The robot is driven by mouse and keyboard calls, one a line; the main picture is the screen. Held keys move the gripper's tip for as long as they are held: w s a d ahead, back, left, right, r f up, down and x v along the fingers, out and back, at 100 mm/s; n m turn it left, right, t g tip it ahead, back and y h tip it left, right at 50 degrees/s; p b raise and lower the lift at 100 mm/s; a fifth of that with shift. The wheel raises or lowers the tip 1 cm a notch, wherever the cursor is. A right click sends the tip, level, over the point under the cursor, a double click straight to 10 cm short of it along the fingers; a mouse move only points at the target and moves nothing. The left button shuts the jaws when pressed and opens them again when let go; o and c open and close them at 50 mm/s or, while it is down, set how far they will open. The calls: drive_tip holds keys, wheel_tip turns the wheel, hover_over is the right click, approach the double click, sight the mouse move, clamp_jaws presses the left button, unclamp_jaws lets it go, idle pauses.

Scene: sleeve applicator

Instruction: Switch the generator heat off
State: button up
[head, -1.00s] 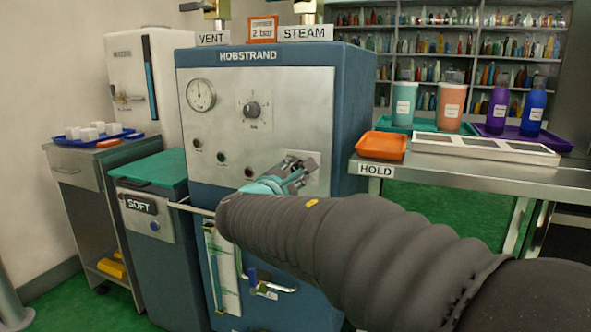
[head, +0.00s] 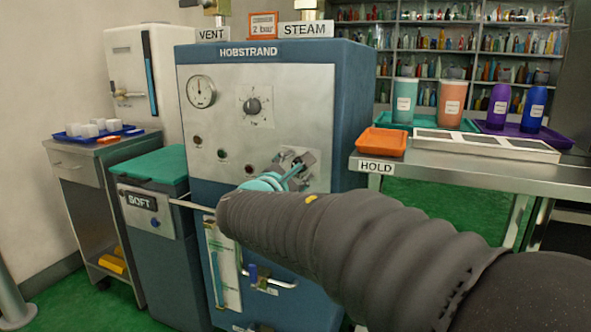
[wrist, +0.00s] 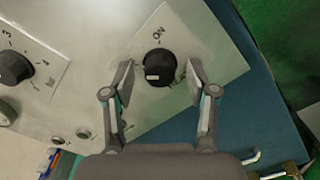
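The generator is the blue cabinet (head: 350,110) with a steel front panel marked HOBSTRAND. In the wrist view, a black rotary knob (wrist: 160,62) sits on a pale plate with an "ON" label beside it. A short white mark shows on the knob; I cannot tell which setting it indicates. My gripper (wrist: 158,78) is open, with one finger on each side of this knob and gaps visible. In the head view my gripper (head: 295,168) is in front of the panel's lower right and largely hides that knob.
A numbered dial (head: 252,106) and a gauge (head: 201,92) are higher on the panel; the dial (wrist: 14,68) shows left in the wrist view. Small round indicators (head: 221,154) sit below. A steel table (head: 480,176) marked HOLD stands right; a SOFT cabinet (head: 150,222) stands left.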

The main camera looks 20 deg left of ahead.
drive_tip(key=s+a, duration=0.1)
drive_tip(key=s, duration=1.1)
